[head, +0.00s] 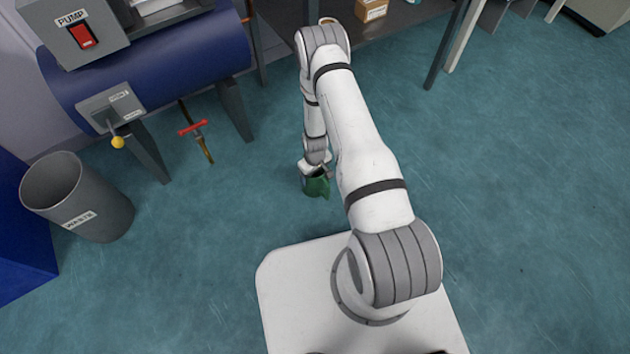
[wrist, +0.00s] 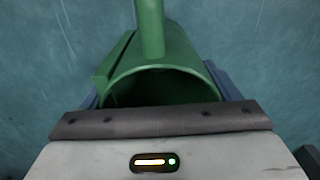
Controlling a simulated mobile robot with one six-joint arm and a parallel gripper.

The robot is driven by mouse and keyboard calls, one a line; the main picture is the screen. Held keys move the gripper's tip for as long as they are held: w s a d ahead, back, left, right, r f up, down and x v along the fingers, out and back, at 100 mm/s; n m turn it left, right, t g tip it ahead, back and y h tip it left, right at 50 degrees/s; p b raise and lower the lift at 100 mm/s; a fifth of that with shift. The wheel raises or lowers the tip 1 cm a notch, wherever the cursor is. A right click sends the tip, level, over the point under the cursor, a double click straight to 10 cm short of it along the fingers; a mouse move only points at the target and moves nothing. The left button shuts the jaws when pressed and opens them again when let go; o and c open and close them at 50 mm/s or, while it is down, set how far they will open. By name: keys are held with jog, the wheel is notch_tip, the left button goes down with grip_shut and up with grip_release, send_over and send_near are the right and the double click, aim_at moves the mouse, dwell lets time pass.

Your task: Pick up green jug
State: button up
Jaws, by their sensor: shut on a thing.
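The green jug (head: 317,187) is below the end of my arm, over the teal floor, in the head view. In the wrist view the jug (wrist: 178,50) fills the middle, with its dark open mouth facing the camera and a green bar, likely its handle, running up from the rim. My gripper (wrist: 160,92) is shut on the jug, with blue-grey fingers showing at its left and right sides. In the head view my gripper (head: 316,172) is partly hidden by the arm. Whether the jug touches the floor is unclear.
A grey waste bin (head: 115,215) stands at the left. Behind it are a blue tank (head: 160,75) with a pump switch box (head: 85,35) and a red-handled valve (head: 193,128). A dark bench (head: 400,25) with a small carton (head: 370,10) is at the back. The right floor is clear.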

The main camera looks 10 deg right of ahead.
jog(key=shift+r, duration=0.1)
jog(key=c, duration=0.8)
jog(key=w+r+m+p, duration=0.1)
jog(key=w+r+p, duration=0.15)
jog(key=r, duration=1.25)
jog(key=w+r+m+p, duration=0.1)
jog(key=w+r, duration=0.2)
jog(key=r, duration=1.2)
jog(key=s+r+m+p, duration=0.1)
jog(key=s+r+p, duration=0.1)
jog(key=r+p, duration=1.2)
jog(key=s+r+m+p, duration=0.1)
jog(key=s+r+p, duration=0.2)
jog(key=r+p, duration=1.2)
notch_tip(320, 180, up, 6)
jog(key=shift+r, duration=0.15)
